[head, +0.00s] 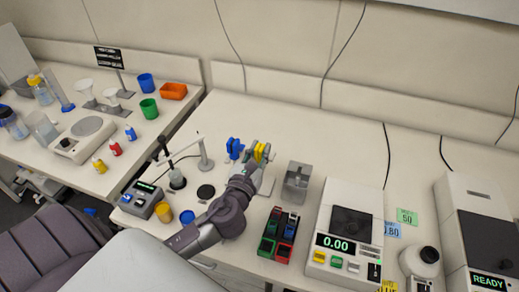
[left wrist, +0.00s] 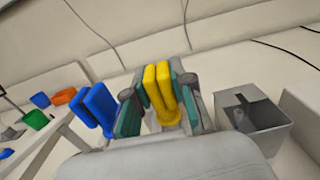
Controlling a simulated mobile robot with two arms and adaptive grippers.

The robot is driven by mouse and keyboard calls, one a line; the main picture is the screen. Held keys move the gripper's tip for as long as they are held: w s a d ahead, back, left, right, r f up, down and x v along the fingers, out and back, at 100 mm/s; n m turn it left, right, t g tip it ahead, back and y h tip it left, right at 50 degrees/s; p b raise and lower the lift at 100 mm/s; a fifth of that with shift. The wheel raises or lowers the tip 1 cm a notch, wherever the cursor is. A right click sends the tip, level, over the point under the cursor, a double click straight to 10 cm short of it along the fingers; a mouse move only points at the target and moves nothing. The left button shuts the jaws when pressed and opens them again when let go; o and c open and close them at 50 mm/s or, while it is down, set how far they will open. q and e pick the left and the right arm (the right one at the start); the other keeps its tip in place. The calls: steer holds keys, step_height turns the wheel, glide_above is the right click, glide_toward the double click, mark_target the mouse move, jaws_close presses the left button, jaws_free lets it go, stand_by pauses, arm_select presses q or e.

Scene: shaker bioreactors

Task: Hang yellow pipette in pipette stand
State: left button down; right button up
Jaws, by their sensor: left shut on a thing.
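The yellow pipette (left wrist: 160,88) is between the fingers of my left gripper (left wrist: 160,95), which is shut on it. In the head view the yellow pipette (head: 261,152) shows just beyond my left gripper (head: 252,160). A blue pipette (left wrist: 97,106) stands just left of the gripper, and it also shows in the head view (head: 234,148). The pipette stand is mostly hidden behind my gripper; a pale base (head: 267,186) shows beside my wrist. I cannot tell whether the yellow pipette touches the stand. My right gripper is not in view.
A grey open box (head: 297,182) stands close to the right of my left gripper. A probe stand (head: 205,160) is to the left. The bench behind the gripper is clear up to the wall.

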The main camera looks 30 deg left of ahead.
arm_select(q)
steer(key=shift+f, duration=0.1)
steer(key=c, duration=0.9)
jaws_free()
step_height(320, 180, up, 7)
steer(key=p, duration=0.7)
steer(key=shift+p, duration=0.35)
